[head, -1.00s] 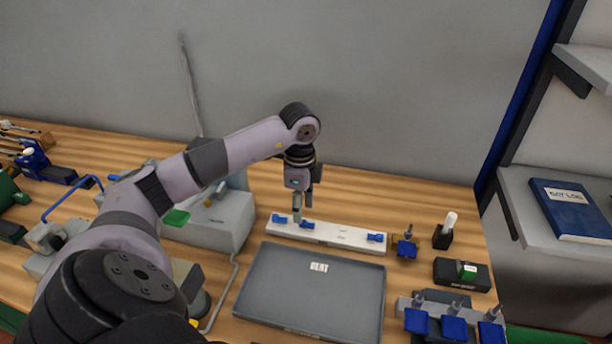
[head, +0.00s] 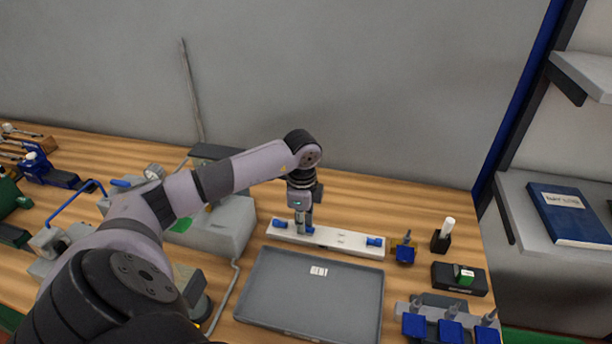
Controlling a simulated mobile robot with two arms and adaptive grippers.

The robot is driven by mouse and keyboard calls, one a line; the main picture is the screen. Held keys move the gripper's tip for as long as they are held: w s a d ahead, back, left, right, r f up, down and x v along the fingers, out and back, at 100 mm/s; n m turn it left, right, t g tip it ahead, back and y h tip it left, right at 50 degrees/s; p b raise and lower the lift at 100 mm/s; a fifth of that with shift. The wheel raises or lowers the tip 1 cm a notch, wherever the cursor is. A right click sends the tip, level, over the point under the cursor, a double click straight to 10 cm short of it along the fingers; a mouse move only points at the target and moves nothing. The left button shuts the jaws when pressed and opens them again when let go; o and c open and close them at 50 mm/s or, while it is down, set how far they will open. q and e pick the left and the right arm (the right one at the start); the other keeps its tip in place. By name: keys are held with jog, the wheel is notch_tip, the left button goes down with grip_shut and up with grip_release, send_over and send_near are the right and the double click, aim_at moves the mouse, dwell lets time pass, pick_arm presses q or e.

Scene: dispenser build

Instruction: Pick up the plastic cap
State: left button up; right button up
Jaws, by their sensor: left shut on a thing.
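My left gripper (head: 302,227) is low over the left part of a white rail (head: 335,239) on the wooden bench. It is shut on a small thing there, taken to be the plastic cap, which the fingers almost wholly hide. Blue pieces (head: 279,223) sit on the rail beside the fingers, and another blue piece (head: 374,241) is near its right end. I cannot tell whether the held thing still touches the rail. My right gripper is out of view.
A grey tray (head: 262,289) lies in front of the rail. To the right stand a black holder with a white-topped piece (head: 448,226), a black block with a green part (head: 463,276) and a rack with blue pieces (head: 450,331). A grey machine (head: 222,232) stands at left.

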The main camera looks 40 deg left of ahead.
pick_arm(q)
jog(key=shift+r, duration=0.1)
jog(key=shift+c, duration=0.5)
jog(key=shift+r, duration=0.65)
notch_tip(320, 180, up, 19)
jog(key=shift+f, duration=0.2)
jog(key=shift+o, duration=0.6)
grip_shut()
jog(key=shift+d, duration=0.1)
